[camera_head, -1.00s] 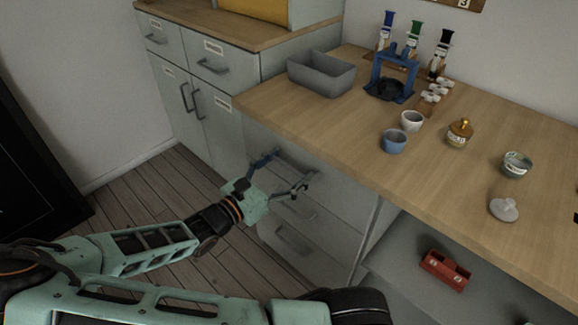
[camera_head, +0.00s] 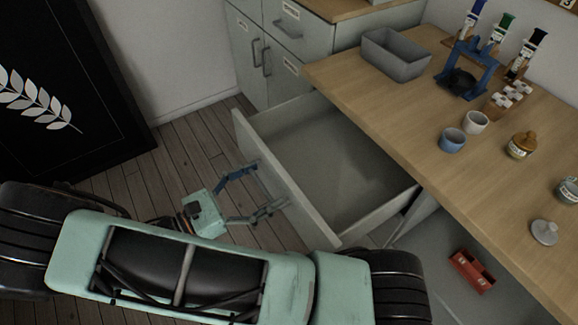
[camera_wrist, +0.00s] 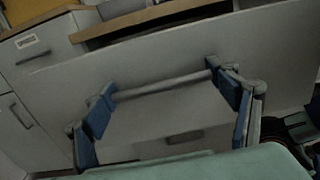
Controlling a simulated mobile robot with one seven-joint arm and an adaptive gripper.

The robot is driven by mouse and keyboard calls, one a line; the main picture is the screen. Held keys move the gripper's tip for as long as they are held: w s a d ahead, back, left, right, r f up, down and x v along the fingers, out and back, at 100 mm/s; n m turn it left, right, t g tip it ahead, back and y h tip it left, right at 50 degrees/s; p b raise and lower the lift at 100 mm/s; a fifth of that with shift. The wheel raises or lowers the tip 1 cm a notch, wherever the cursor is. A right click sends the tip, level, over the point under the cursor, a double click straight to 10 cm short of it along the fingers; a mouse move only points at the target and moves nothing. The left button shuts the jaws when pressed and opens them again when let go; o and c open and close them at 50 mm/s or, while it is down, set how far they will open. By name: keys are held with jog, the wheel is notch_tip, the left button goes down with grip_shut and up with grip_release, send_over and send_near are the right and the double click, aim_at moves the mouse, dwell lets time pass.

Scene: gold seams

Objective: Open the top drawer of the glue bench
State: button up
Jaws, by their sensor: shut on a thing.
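The top drawer (camera_head: 335,160) of the glue bench (camera_head: 395,125) stands pulled well out, and its bare grey inside shows in the head view. Its front panel (camera_wrist: 285,50) spans the wrist view. My gripper (camera_head: 270,185) is at the outer face of this front. In the wrist view my gripper's blue-padded fingers (camera_wrist: 165,90) are at the two ends of the drawer's bar handle (camera_wrist: 165,84), shut on it. The handle is hard to make out in the head view.
A grey bin (camera_head: 395,55), a blue clamp stand (camera_head: 468,65), cups and jars stand on the bench top. A red toolbox (camera_head: 471,270) is on the lower shelf. A black panel (camera_head: 65,90) stands at left. Wooden floor (camera_head: 185,150) shows between the panel and drawer.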

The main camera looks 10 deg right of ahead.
jog(key=shift+v, duration=2)
jog(key=o, duration=1.7)
jog(key=v, duration=1.2)
